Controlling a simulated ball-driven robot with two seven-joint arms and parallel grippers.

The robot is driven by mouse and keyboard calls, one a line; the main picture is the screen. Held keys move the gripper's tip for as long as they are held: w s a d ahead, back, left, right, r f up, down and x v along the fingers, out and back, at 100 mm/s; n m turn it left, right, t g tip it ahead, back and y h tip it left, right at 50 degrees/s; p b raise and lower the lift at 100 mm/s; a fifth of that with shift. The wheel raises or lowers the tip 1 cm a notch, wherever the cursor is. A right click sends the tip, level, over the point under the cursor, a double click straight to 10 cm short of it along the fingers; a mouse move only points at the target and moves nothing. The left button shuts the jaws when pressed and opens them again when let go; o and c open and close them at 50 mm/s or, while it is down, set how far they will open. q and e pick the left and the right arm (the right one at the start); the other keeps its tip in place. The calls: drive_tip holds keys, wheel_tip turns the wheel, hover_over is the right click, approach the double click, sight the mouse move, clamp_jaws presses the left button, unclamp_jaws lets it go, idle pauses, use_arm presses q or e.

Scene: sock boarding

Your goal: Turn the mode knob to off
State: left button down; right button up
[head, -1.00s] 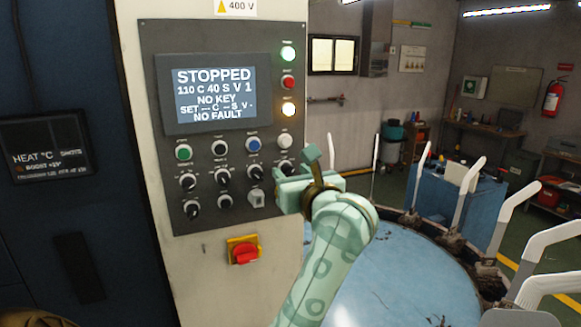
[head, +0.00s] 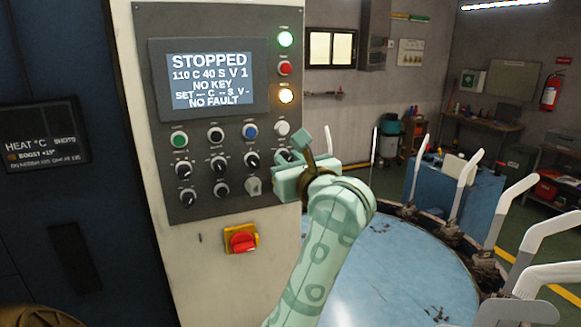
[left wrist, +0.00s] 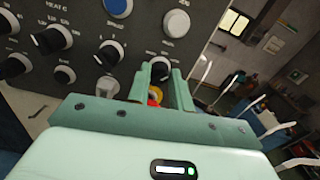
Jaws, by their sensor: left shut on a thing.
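The grey control panel (head: 208,130) carries buttons, black knobs and a display (head: 210,80) reading STOPPED, NO KEY and NO FAULT. My left gripper (head: 288,172) is at its right side, at the right-end knob (head: 284,156) of the upper knob row, and partly hides it. In the left wrist view my left gripper's fingers (left wrist: 163,78) stand on either side of that black knob (left wrist: 160,66) and are shut on it. Its label and pointer setting are not readable, so I cannot tell if it is the mode knob. My right gripper is not in view.
Neighbouring black knobs (head: 251,160) sit close on the left, with a grey switch (head: 253,186) below. A red and yellow switch (head: 241,239) is under the panel. A round blue table (head: 390,270) with upright white forms (head: 466,165) stands to the right.

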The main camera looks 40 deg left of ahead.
use_arm(q)
drive_tip(key=shift+f+n+b, duration=0.15)
drive_tip(key=shift+n+b, duration=3.65)
drive_tip(key=shift+b, duration=0.65)
drive_tip(key=c, duration=1.3)
unclamp_jaws()
drive_tip(key=shift+a, duration=0.1)
drive_tip(key=shift+o, duration=0.2)
